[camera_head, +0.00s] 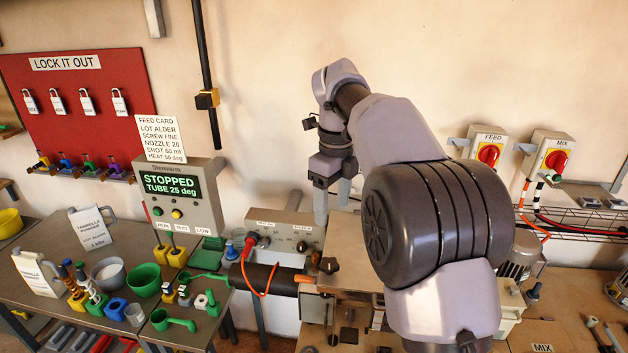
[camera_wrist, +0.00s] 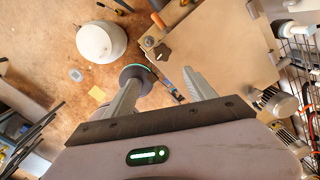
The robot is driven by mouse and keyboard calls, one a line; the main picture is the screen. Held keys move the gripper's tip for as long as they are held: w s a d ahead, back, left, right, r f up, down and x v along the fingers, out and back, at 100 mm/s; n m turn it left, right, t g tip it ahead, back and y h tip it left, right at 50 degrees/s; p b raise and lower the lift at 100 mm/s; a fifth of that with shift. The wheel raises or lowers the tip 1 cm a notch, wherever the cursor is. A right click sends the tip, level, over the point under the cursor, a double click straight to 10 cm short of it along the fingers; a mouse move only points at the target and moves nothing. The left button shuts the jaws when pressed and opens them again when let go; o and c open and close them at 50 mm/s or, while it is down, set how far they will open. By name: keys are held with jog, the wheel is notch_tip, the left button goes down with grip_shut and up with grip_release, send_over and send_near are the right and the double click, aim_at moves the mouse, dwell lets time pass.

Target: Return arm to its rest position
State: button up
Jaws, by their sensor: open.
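My arm (camera_head: 425,210) rises from the bottom right of the head view and bends over at the top, with its wrist hanging down near the centre. My gripper (camera_head: 332,210) points downward with its two grey fingers apart and nothing visible between them. It is in the air above or in front of the bench with the black star knob; the exact height is unclear. In the wrist view the fingers of my gripper (camera_wrist: 163,75) are also spread and empty. A dark round part with a green ring (camera_wrist: 135,72) shows beyond the left finger.
A control box reading STOPPED (camera_head: 175,190) stands left of my gripper, beside a grey dial box (camera_head: 285,232). A black star knob (camera_head: 329,265) is below. FEED (camera_head: 487,152) and MIX (camera_head: 552,158) switches are on the right wall. A white round vessel (camera_wrist: 101,42) shows in the wrist view.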

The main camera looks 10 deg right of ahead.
jog(key=s+a+f+n+t+y+b, duration=0.1)
jog(key=s+f+n+t+b, duration=0.1)
jog(key=s+f+n+b, duration=0.7)
jog(key=s+a+f+n+t+y+b, duration=0.1)
jog(key=s+f+n+b, duration=0.9)
jog(key=s, duration=1.2)
notch_tip(320, 180, down, 5)
jog(key=a+n+t, duration=0.1)
jog(key=n+t, duration=0.1)
jog(key=n, duration=0.2)
jog(key=shift+s+f+t, duration=0.15)
jog(key=shift+f+t, duration=0.05)
jog(key=shift+t, duration=0.1)
jog(key=shift+o, duration=0.2)
